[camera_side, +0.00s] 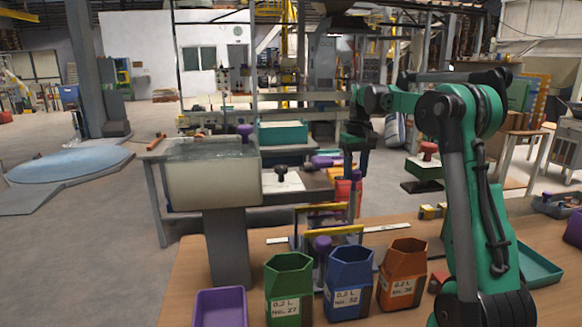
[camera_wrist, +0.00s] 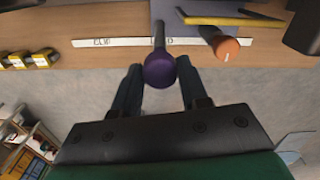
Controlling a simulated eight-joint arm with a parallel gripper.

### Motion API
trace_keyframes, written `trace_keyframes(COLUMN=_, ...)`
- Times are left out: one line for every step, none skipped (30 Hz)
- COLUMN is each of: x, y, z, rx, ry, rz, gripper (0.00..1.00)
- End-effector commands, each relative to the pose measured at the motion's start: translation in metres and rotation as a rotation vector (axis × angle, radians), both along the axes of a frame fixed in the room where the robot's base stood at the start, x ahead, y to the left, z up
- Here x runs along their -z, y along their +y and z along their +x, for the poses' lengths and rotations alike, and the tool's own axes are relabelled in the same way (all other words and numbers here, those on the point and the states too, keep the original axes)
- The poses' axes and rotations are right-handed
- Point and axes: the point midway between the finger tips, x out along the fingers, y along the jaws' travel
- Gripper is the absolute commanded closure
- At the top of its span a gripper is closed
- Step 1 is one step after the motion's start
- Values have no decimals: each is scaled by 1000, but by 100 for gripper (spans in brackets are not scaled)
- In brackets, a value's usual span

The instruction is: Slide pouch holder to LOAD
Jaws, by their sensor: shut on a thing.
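My gripper (camera_wrist: 160,68) points down at the far side of the wooden table, its two dark fingers on either side of a purple ball knob (camera_wrist: 160,72). The knob sits on a dark rod that runs to the white marked strip (camera_wrist: 110,42). "CLIP" reads at the strip's left in the wrist view; the rod covers part of the other word, leaving a "D" just to its right. How the pouch holder joins the rod is unclear.
An orange knob (camera_wrist: 228,48) is close to the right finger in the wrist view. Green (camera_side: 289,290), blue (camera_side: 348,285) and orange (camera_side: 403,275) bins stand at the table's front, beside a purple tray (camera_side: 220,308). A yellow block (camera_side: 430,211) is near the strip's end.

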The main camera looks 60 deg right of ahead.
Motion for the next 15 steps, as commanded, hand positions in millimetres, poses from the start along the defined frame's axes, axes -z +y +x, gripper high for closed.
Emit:
trace_keyframes(x=0, y=-13, z=-12, rx=10, ry=-2, rz=-4, gripper=100)
trace_keyframes(x=0, y=-19, z=-18, rx=11, ry=-2, rz=-5, gripper=100)
trace_keyframes(x=0, y=-27, z=-26, rx=11, ry=-2, rz=-5, gripper=100)
trace_keyframes(x=0, y=-33, z=-32, rx=9, ry=-2, rz=-5, gripper=100)
trace_keyframes(x=0, y=-38, z=-36, rx=9, ry=-2, rz=-5, gripper=100)
trace_keyframes(x=0, y=-44, z=-43, rx=8, ry=-2, rz=-5, gripper=100)
trace_keyframes(x=0, y=-47, z=-46, rx=6, ry=-2, rz=-5, gripper=100)
trace_keyframes(x=0, y=-51, z=-50, rx=7, ry=-2, rz=-5, gripper=100)
trace_keyframes(x=0, y=-54, z=-53, rx=5, ry=-2, rz=-5, gripper=100)
trace_keyframes(x=0, y=-56, z=-55, rx=4, ry=-3, rz=-6, gripper=100)
trace_keyframes(x=0, y=-58, z=-57, rx=3, ry=-3, rz=-6, gripper=100)
trace_keyframes(x=0, y=-59, z=-58, rx=3, ry=-3, rz=-6, gripper=100)
trace_keyframes(x=0, y=-59, z=-58, rx=2, ry=-3, rz=-6, gripper=100)
trace_keyframes(x=0, y=-59, z=-58, rx=1, ry=-3, rz=-6, gripper=100)
trace_keyframes(x=0, y=-59, z=-58, rx=1, ry=-4, rz=-5, gripper=100)
